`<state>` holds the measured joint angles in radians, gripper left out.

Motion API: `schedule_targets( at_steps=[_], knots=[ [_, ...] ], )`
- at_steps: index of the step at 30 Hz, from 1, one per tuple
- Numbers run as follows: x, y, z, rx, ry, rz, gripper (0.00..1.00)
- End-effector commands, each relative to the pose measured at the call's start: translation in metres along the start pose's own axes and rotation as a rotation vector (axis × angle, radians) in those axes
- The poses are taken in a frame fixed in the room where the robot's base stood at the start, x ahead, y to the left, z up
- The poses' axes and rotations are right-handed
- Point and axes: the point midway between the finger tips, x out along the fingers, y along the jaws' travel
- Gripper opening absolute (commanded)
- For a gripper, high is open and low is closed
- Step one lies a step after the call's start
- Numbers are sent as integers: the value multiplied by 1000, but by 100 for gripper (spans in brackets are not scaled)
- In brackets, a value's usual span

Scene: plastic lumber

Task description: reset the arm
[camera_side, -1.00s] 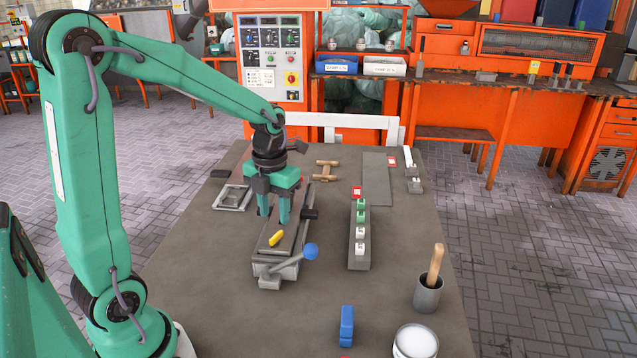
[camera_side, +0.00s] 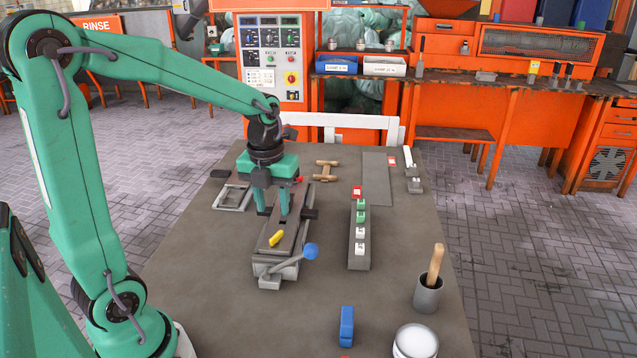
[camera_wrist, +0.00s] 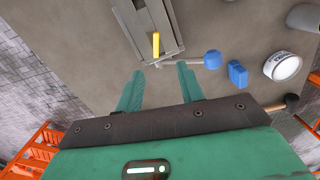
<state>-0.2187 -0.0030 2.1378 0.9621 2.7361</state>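My gripper (camera_side: 273,212) points down over the grey clamp fixture (camera_side: 284,262) on the table. Its two green fingers stand apart with nothing visible between them; the wrist view (camera_wrist: 159,72) shows the same gap. A small yellow piece (camera_side: 276,239) lies on top of the fixture, in front of the fingers in the side view. In the wrist view the yellow piece (camera_wrist: 156,44) lies beyond the fingertips, apart from them. The fixture's lever with a blue knob (camera_side: 310,251) sticks out at its near right side.
A grey rack with small red, green and white blocks (camera_side: 359,248) stands right of the fixture. A blue block (camera_side: 346,326), a white tub (camera_side: 415,341) and a cup with a wooden handle (camera_side: 429,290) stand near the front. A metal frame (camera_side: 233,196) lies left of my gripper.

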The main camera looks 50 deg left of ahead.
Motion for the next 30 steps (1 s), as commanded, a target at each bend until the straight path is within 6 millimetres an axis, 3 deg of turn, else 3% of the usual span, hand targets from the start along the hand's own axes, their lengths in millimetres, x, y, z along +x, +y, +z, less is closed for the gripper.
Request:
schedule_targets(
  at_steps=[30],
  knots=[
    [-59, -6, -67, -1282, -94, -232, 38]
  ],
)
